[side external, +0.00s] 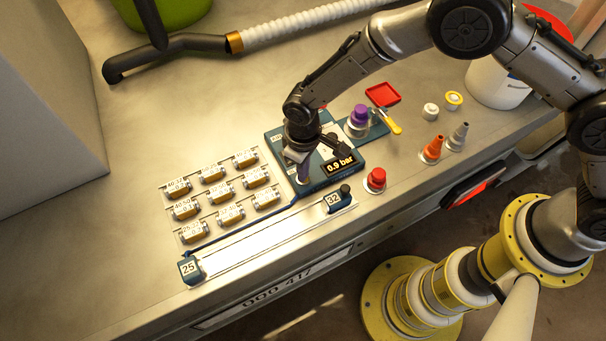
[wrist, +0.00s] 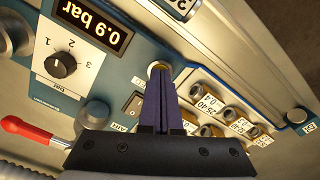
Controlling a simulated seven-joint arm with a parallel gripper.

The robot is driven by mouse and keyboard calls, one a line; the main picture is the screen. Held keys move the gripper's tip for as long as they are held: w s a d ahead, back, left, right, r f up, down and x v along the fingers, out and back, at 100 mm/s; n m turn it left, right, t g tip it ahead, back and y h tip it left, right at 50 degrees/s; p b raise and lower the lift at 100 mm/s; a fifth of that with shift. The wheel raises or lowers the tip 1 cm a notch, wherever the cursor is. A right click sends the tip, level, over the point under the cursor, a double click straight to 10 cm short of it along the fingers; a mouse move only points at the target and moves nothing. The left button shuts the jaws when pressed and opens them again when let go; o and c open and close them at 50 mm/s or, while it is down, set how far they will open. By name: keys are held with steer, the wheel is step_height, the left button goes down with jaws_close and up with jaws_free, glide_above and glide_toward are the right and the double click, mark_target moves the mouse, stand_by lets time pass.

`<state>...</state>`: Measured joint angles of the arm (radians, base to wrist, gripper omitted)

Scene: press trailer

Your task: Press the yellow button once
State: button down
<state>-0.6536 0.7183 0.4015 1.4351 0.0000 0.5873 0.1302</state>
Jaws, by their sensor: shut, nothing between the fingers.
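My gripper (side external: 303,177) points down at the near left part of a blue control panel (side external: 283,148). In the wrist view its dark fingers (wrist: 160,82) are together with nothing between them. The yellow button (wrist: 157,66) shows as a pale yellow round shape right at the fingertips, partly covered by them. I cannot tell whether the tips touch it or whether it is pushed in. In the side view the button is hidden behind my gripper. The panel's display (side external: 341,162) reads 0.9 bar.
The panel also has a dial knob (wrist: 62,64) and a rocker switch (wrist: 133,100). Several labelled cylindrical parts (side external: 213,173) lie in rows at left. A slide scale (side external: 265,235) runs in front. A red knob (side external: 376,179) stands at right. The bench at far left is clear.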

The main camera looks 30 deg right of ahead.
step_height(320, 180, up, 11)
stand_by(0.9)
steer(key=shift+f, duration=0.1)
stand_by(1.6)
